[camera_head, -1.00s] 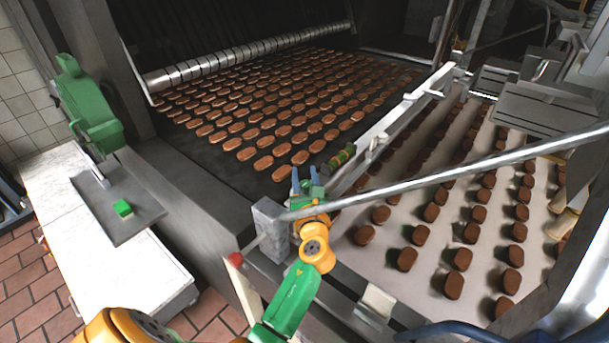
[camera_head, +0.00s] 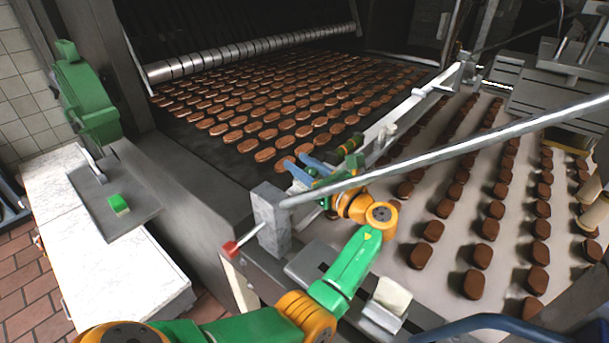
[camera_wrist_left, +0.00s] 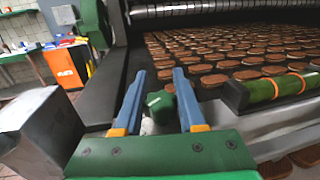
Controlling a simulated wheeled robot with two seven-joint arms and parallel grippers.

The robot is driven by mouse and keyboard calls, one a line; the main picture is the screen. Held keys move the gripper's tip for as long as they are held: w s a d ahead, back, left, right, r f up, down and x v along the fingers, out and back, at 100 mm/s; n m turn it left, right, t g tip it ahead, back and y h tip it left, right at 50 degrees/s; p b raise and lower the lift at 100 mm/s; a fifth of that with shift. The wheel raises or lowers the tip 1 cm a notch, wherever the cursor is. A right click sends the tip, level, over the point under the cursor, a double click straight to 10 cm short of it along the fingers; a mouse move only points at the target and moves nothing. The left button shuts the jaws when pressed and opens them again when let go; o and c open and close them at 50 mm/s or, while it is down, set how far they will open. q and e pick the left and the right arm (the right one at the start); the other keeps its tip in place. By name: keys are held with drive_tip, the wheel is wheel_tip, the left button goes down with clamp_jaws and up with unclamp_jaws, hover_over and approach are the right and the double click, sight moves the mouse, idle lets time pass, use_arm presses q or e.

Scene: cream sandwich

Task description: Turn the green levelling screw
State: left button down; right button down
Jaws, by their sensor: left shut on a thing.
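The green levelling screw (camera_wrist_left: 160,103) shows in the left wrist view as a small green knob between the two blue fingers. My left gripper (camera_wrist_left: 159,74) is shut on the screw, with one finger on each side. In the head view my left gripper (camera_head: 300,166) is at the near corner of the oven belt, its fingers pointing left. The screw is hard to make out there among the fingers. My right gripper is not in view.
A green roller with orange rings (camera_wrist_left: 272,90) lies close to the right of the fingers. A metal rod (camera_head: 450,150) crosses above the wrist from a grey block (camera_head: 270,216). Rows of brown biscuits (camera_head: 262,112) lie on the belt behind.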

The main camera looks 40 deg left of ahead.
use_arm(q)
drive_tip(key=shift+s+f+n+g+y+b, duration=0.1)
drive_tip(key=shift+s+n+g+y+b, duration=0.1)
drive_tip(key=shift+n+g+b, duration=0.6)
drive_tip(key=shift+s+f+n+g+y+b, duration=0.15)
drive_tip(key=shift+n+g+b, duration=0.25)
drive_tip(key=shift+g+b, duration=0.65)
drive_tip(key=shift+c, duration=2.4)
unclamp_jaws()
drive_tip(key=shift+a, duration=0.2)
drive_tip(key=shift+r, duration=0.2)
drive_tip(key=s+d+r+b, duration=0.1)
drive_tip(key=s+d+r, duration=0.6)
drive_tip(key=s+r, duration=0.4)
drive_tip(key=shift+s+d+r, duration=0.35)
drive_tip(key=shift+d+r, duration=0.05)
drive_tip(key=shift+r, duration=0.45)
